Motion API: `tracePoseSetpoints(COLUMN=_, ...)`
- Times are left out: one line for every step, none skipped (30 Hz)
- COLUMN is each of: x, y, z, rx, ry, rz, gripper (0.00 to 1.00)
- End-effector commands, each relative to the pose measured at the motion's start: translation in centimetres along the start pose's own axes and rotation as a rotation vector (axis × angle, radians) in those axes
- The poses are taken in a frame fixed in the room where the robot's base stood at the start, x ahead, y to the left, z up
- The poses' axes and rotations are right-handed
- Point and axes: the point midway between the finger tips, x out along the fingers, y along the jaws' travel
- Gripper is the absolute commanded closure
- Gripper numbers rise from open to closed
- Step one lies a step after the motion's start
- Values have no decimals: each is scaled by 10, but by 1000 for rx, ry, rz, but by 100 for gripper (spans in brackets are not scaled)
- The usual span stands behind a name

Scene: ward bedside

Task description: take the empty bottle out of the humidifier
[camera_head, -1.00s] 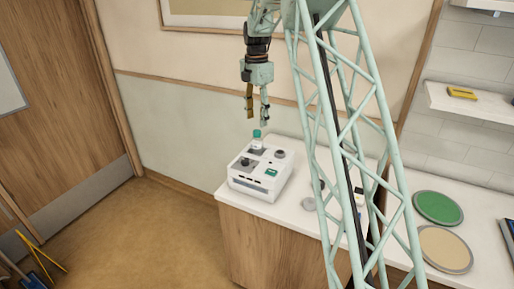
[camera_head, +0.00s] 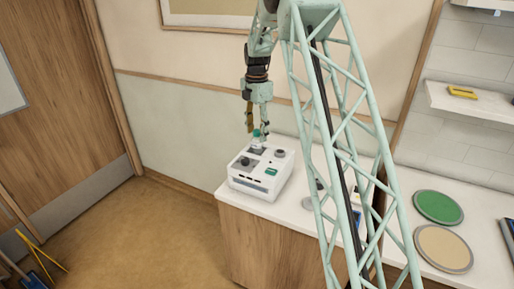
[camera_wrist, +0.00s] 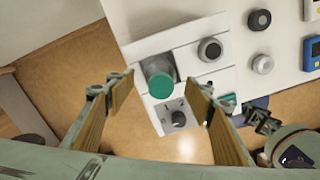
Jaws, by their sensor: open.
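The humidifier (camera_head: 262,174) is a white box with knobs and a teal panel on the counter. The bottle (camera_head: 256,138) has a green cap and stands in the humidifier's top at the back left; its lower part is hidden inside. My gripper (camera_head: 256,130) points down over the bottle with its fingers apart. In the wrist view the bottle's green cap (camera_wrist: 161,88) lies between the two open fingertips (camera_wrist: 160,82), nearer the left one. A dark knob (camera_wrist: 179,118) sits just below it. I cannot tell whether either finger touches the bottle.
A green disc (camera_head: 438,206) and a beige disc (camera_head: 445,249) lie further right. The wall stands close behind.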

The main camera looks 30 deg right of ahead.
Motion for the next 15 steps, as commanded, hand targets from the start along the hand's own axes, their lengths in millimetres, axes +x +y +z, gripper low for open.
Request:
tracePoseSetpoints(x=3, y=0, z=0, rx=0, ry=0, rz=-1, gripper=52)
tracePoseSetpoints(x=5, y=0, z=0, rx=0, ry=0, rz=-1, gripper=52)
tracePoseSetpoints(x=6, y=0, z=0, rx=0, ry=0, rz=-1, gripper=52)
tracePoseSetpoints(x=7, y=0, z=0, rx=0, ry=0, rz=-1, gripper=52)
tracePoseSetpoints(x=8, y=0, z=0, rx=0, ry=0, rz=0, gripper=52)
tracePoseSetpoints(x=8, y=0, z=0, rx=0, ry=0, rz=0, gripper=52)
tracePoseSetpoints(x=9, y=0, z=0, rx=0, ry=0, rz=0, gripper=52)
tracePoseSetpoints(x=9, y=0, z=0, rx=0, ry=0, rz=0, gripper=52)
tracePoseSetpoints(x=9, y=0, z=0, rx=0, ry=0, rz=0, gripper=52)
tracePoseSetpoints(x=9, y=0, z=0, rx=0, ry=0, rz=0, gripper=52)
tracePoseSetpoints(x=9, y=0, z=0, rx=0, ry=0, rz=0, gripper=52)
tracePoseSetpoints(x=9, y=0, z=0, rx=0, ry=0, rz=0, gripper=52)
tracePoseSetpoints(x=9, y=0, z=0, rx=0, ry=0, rz=0, gripper=52)
tracePoseSetpoints(x=8, y=0, z=0, rx=0, ry=0, rz=0, gripper=52)
tracePoseSetpoints(x=9, y=0, z=0, rx=0, ry=0, rz=0, gripper=52)
